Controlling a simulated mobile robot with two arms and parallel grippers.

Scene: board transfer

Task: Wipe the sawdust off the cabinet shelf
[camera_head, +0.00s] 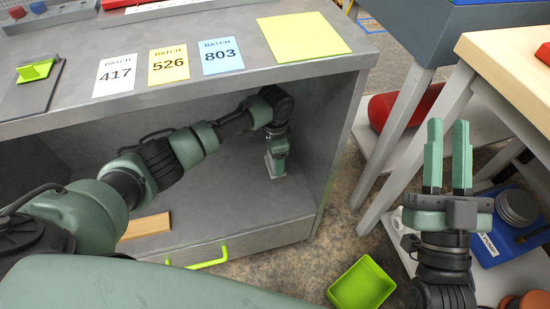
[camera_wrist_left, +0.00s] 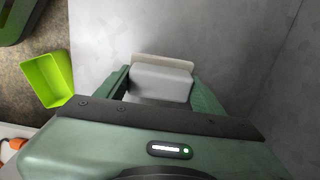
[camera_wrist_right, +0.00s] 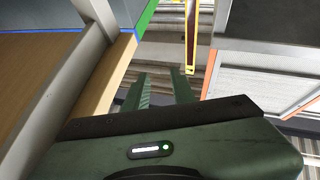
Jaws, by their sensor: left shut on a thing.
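The grey cabinet shelf (camera_head: 225,195) lies inside the open cabinet below the top. My left gripper (camera_head: 277,158) reaches into the cabinet near the shelf's right side, pointing down. It is shut on a pale grey block (camera_wrist_left: 160,82) with a light flat edge, a wiping block by its look. In the head view the block (camera_head: 273,166) is at the shelf, mostly hidden by the fingers; contact is hard to tell. I make out no clear sawdust on the visible shelf. My right gripper (camera_head: 448,160) is open and empty, fingers up, outside the cabinet at right.
A wooden strip (camera_head: 147,227) lies at the shelf's front left. A lime bin (camera_head: 362,285) stands on the floor before the cabinet. Batch cards (camera_head: 221,57) and a yellow sheet (camera_head: 303,37) lie on the cabinet top. The cabinet's right wall (camera_head: 340,135) is close to my left gripper.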

